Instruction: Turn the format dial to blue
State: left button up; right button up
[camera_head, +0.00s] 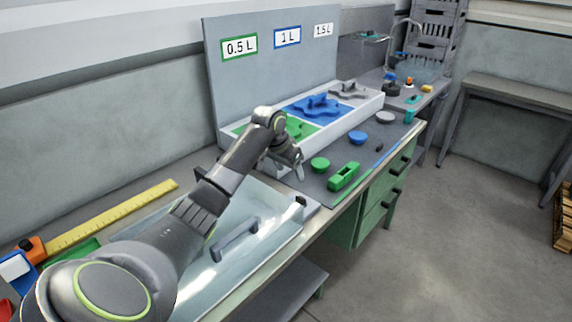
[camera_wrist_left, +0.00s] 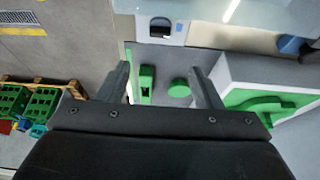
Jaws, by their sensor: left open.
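A small dark knob (camera_wrist_left: 160,29), which looks like the format dial, sits on a pale plate at the machine's edge in the left wrist view, with a small blue mark just right of it. In the head view a dark knob (camera_head: 301,202) shows at the right corner of the machine (camera_head: 262,190). Which colour it points to is too small to tell. My left gripper (camera_head: 298,170) is above the bench beside that corner. In the left wrist view its fingers (camera_wrist_left: 160,75) are apart with nothing between them, clear of the knob. My right gripper is not in view.
A green block (camera_head: 343,177), a green disc (camera_head: 320,164) and a blue disc (camera_head: 357,138) lie on the grey mat. Behind them a white tray (camera_head: 345,123) holds green, blue and grey shapes below the 0.5 L, 1 L and 1.5 L labels. A handled clear cover (camera_head: 270,215) lies near my arm.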

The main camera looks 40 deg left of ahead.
pick_arm(q)
jog(key=shift+v, duration=1.55)
jog(key=shift+f, duration=0.1)
